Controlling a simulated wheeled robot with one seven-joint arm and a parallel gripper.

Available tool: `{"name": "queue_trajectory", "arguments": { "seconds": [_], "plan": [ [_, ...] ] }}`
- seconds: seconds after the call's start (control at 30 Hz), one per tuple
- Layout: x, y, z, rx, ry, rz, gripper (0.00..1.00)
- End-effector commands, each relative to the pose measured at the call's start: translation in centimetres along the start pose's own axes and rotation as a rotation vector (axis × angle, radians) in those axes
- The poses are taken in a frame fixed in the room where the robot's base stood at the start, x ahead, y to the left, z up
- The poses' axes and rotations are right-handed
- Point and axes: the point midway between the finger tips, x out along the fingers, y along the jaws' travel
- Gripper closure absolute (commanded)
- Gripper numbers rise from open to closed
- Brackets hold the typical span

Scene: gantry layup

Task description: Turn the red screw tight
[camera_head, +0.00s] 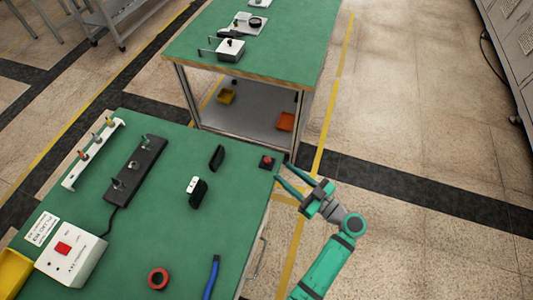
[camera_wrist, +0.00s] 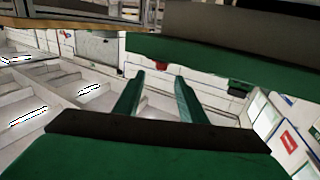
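A small red piece on a dark base, which looks like the red screw (camera_head: 267,161), sits near the right far corner of the green near table (camera_head: 225,228). A small red patch between the fingertips in the wrist view (camera_wrist: 162,65) is probably the same piece, mostly hidden. My gripper (camera_head: 282,171) reaches in from the right at that table corner. Its two green fingers are apart and empty, tips just short of the red piece. In the wrist view, my gripper (camera_wrist: 160,76) also shows open. I cannot tell whether it touches anything.
Two black upright pieces (camera_head: 217,157) (camera_head: 199,195) stand left of the red piece. Farther left are a dark strip (camera_head: 146,162), a white rack (camera_head: 75,177) and a white box with a red button (camera_head: 72,262). A red ring (camera_head: 158,278) and blue tool (camera_head: 211,277) lie in front.

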Motion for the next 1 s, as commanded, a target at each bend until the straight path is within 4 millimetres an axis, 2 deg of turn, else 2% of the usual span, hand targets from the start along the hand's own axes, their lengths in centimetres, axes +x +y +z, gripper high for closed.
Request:
{"name": "queue_trajectory", "arguments": {
  "seconds": [0.3, 0.5, 0.7, 0.97, 1.0],
  "plan": [
    [5.6, -0.1, 0.0, 0.000, 0.000, -0.003, 0.63],
    [8.3, -0.1, 0.0, 0.000, 0.000, -0.004, 0.63],
    [9.4, -0.2, 0.0, 0.000, 0.000, -0.005, 0.63],
    [9.5, -0.2, 0.0, 0.000, 0.000, -0.004, 0.63],
    [9.5, -0.2, 0.0, 0.000, 0.000, -0.004, 0.70]
  ]
}}
